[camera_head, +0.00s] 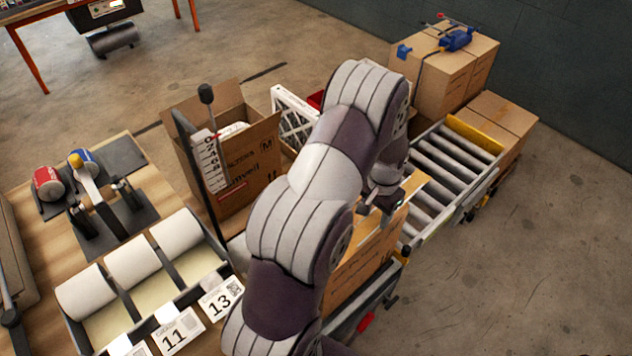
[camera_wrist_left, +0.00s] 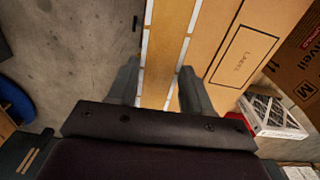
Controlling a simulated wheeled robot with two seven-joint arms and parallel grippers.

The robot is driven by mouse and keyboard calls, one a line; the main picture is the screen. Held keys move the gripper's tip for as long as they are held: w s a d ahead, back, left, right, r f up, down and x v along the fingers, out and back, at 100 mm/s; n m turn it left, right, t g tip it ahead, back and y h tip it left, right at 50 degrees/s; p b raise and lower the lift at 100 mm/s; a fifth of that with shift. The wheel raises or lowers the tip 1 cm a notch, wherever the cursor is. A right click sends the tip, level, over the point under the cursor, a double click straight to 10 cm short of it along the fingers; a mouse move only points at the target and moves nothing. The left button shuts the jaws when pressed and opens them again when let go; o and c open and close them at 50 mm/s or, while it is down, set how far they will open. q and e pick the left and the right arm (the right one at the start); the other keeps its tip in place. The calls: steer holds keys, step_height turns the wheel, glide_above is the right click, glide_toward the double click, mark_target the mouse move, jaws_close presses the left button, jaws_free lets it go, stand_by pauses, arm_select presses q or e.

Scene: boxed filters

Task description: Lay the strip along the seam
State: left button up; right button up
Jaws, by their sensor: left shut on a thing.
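My left gripper (camera_head: 383,203) is over the top of a cardboard box (camera_head: 370,260) at the near end of the roller conveyor. In the left wrist view the box (camera_wrist_left: 215,45) shows a printed label outline on its top. A tan strip (camera_wrist_left: 168,45) runs away between the two fingers (camera_wrist_left: 158,88) of this gripper, with broken white lines along both sides. The gripper is shut on the strip. I cannot tell whether the strip touches the box. The seam is not clearly seen. My right gripper is out of view.
The roller conveyor (camera_head: 450,165) runs back to stacked boxes (camera_head: 445,80). An open carton (camera_head: 240,165) and a white-framed pleated filter (camera_head: 293,118) stand left of my arm. A workbench with a tape dispenser (camera_head: 97,200) and a rack of white rolls (camera_head: 135,262) is at left.

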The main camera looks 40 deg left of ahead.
arm_select(q)
steer(key=shift+s+a+r, duration=1)
steer(key=shift+s+a, duration=1.1)
steer(key=shift+a, duration=3.2)
step_height(320, 180, down, 9)
steer(key=b, duration=0.5)
steer(key=shift+r+b, duration=0.15)
steer(key=shift+b, duration=0.15)
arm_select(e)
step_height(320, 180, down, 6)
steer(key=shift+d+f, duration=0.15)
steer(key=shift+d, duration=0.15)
arm_select(q)
steer(key=shift+w, duration=0.1)
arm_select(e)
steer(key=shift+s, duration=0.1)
arm_select(q)
steer(key=o, duration=0.9)
steer(key=shift+r, duration=0.1)
